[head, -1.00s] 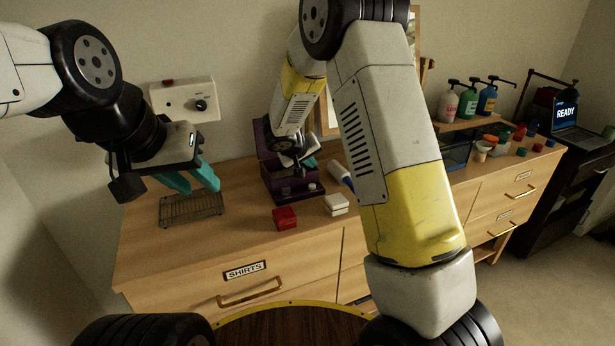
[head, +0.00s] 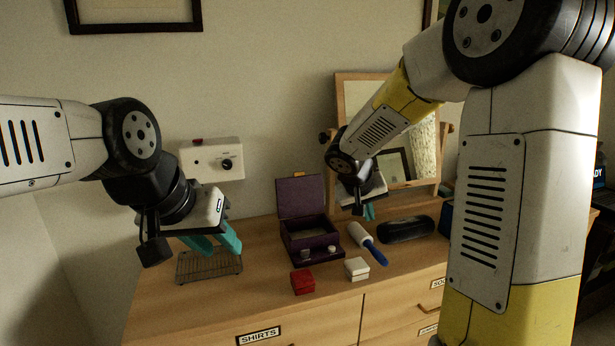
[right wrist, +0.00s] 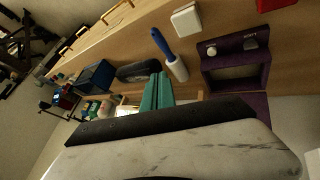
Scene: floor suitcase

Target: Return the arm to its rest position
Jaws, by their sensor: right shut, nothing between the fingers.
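My right arm comes in from the right in the head view. Its gripper (head: 369,211) is raised in front of the mirror, beside the open purple box, with teal fingers pointing down. In the right wrist view its teal fingers (right wrist: 157,92) are together with nothing between them. My left gripper (head: 212,245) hangs at the left over a wire rack. Its teal fingers show side by side, partly overlapping, so their opening is unclear.
On the dresser stand the open purple box (head: 311,236), a red box (head: 302,281), a white box (head: 357,268), a lint roller (head: 366,243), a dark case (head: 405,229) and the wire rack (head: 208,266). A mirror (head: 428,150) stands behind. A white panel (head: 212,159) is on the wall.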

